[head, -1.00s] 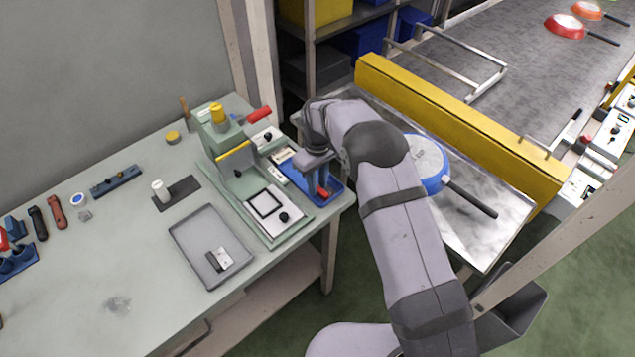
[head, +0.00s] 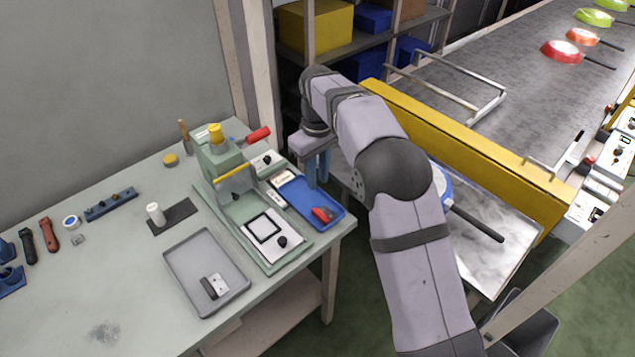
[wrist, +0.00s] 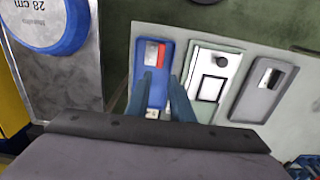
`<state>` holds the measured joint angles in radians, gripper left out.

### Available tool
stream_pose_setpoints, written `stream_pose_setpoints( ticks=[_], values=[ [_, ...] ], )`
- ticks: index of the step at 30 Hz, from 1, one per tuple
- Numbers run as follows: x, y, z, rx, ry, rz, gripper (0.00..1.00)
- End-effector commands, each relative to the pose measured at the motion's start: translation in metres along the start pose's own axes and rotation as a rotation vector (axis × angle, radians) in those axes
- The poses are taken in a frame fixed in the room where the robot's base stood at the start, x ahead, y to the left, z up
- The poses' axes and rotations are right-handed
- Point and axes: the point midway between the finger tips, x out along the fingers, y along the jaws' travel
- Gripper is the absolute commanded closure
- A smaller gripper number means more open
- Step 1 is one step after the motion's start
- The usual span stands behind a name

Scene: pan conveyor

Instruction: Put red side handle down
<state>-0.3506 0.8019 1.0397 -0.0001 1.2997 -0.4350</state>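The red side handle (head: 322,215) lies in the near end of the blue tray (head: 297,189) on the workbench. It has a dark or grey part at one end. In the wrist view the red handle (wrist: 154,53) lies in the far end of the blue tray (wrist: 140,72). My gripper (head: 318,184) is above the tray's right edge, apart from the handle. In the wrist view its two blue fingers (wrist: 161,80) are spread with nothing between them. A blue pan (head: 445,187) rests on the metal plate, partly hidden by my arm; it also shows in the wrist view (wrist: 52,28).
A green press fixture (head: 222,165) with a red lever stands left of the blue tray. A grey tray (head: 180,272) holds a small metal-and-black part. A yellow barrier (head: 470,150) separates the metal plate (head: 480,250) from the conveyor (head: 500,65), which carries several pans.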

Motion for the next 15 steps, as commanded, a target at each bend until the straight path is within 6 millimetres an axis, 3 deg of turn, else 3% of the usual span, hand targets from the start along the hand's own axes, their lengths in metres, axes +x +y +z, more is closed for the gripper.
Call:
stream_pose_setpoints(
  ticks=[8, 11, 15],
  values=[
    [-0.001, 0.001, 0.004, 0.01, 0.0, 0.0, 0.79],
    [-0.004, 0.004, 0.013, 0.037, 0.0, 0.0, 0.79],
    [-0.007, 0.011, 0.042, 0.114, 0.0, 0.0, 0.79]
  ],
)
